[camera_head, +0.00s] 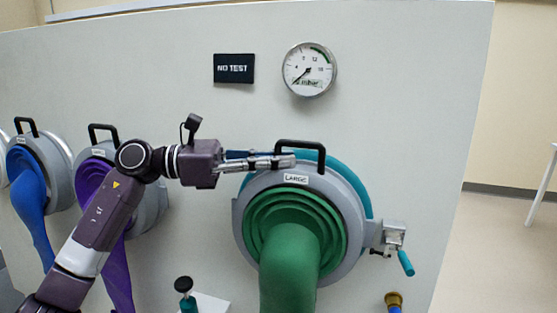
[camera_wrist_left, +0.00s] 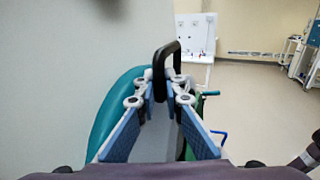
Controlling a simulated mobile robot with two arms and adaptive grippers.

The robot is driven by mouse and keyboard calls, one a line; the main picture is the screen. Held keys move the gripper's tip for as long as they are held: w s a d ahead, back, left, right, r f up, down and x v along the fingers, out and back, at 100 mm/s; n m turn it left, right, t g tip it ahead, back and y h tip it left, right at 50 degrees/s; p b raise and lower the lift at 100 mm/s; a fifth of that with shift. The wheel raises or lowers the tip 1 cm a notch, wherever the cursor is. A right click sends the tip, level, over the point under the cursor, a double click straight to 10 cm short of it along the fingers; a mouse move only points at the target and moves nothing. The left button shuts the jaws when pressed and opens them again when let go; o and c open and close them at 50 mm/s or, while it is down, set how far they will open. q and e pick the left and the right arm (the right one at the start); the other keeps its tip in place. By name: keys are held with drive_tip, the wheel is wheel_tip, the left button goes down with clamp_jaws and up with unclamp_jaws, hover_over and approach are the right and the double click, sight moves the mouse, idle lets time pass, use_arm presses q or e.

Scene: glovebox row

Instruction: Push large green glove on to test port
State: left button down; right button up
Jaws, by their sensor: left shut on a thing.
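The large green glove (camera_head: 292,235) hangs from a grey ring labelled LARGE (camera_head: 345,215), with a black handle (camera_head: 322,158) on top. A teal ring (camera_head: 362,190) shows behind the grey ring, along its upper right side; whether the two touch is hard to tell. My left gripper (camera_head: 290,161) reaches in from the left at the top of the ring and is shut on the handle. In the left wrist view the handle (camera_wrist_left: 157,65) stands between the fingertips (camera_wrist_left: 166,80), and the teal ring (camera_wrist_left: 115,105) is at left. My right gripper is not in view.
A purple glove (camera_head: 90,180) and a blue glove (camera_head: 28,195) hang on ports at left. A gauge (camera_head: 309,69) and a NO TEST sign (camera_head: 234,69) are on the panel above. A teal-handled valve (camera_head: 405,262) sits right of the ring. Open floor lies at right.

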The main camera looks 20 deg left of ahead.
use_arm(q)
drive_tip(key=shift+w+a+r, duration=0.1)
drive_tip(key=shift+w+r, duration=0.05)
drive_tip(key=shift+w, duration=0.1)
idle(0.5)
